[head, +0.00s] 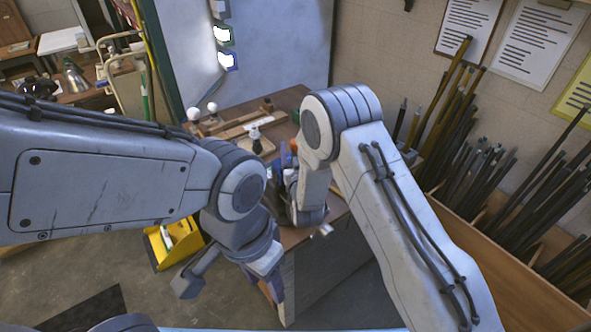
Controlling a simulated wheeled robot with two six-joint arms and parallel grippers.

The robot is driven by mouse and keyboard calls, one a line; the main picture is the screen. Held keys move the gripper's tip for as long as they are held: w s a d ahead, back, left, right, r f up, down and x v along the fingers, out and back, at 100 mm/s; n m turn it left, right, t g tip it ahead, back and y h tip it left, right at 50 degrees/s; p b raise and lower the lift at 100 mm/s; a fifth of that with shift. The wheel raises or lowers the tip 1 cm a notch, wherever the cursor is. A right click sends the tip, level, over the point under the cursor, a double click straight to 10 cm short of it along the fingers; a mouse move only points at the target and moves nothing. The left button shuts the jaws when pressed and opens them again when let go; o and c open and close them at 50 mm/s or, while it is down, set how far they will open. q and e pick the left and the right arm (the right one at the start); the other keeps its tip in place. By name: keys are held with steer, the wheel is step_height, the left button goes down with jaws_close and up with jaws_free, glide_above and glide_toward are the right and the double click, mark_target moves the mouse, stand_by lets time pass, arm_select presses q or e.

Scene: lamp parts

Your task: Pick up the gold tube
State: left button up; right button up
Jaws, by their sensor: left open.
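Several long gold-brown tubes (444,88) lean against the back wall at the right, among dark rods. I cannot tell which of them is the gold tube of the task, or whether another lies hidden behind my arms. My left gripper (232,286) points down over the floor in front of the workbench, its jaws apart with nothing visible between them. It is far from the leaning tubes. My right gripper (322,231) is at the bench's front edge, mostly hidden by its own wrist, and its jaws cannot be made out.
The wooden workbench (222,118) carries wooden pieces, white bulbs (212,107) and a dark bottle-like item (256,140). A yellow bin (160,250) stands on the floor at left. A wooden rack (500,255) full of dark rods lines the right wall. My arms cover much of the middle.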

jaws_close()
stand_by(1.4)
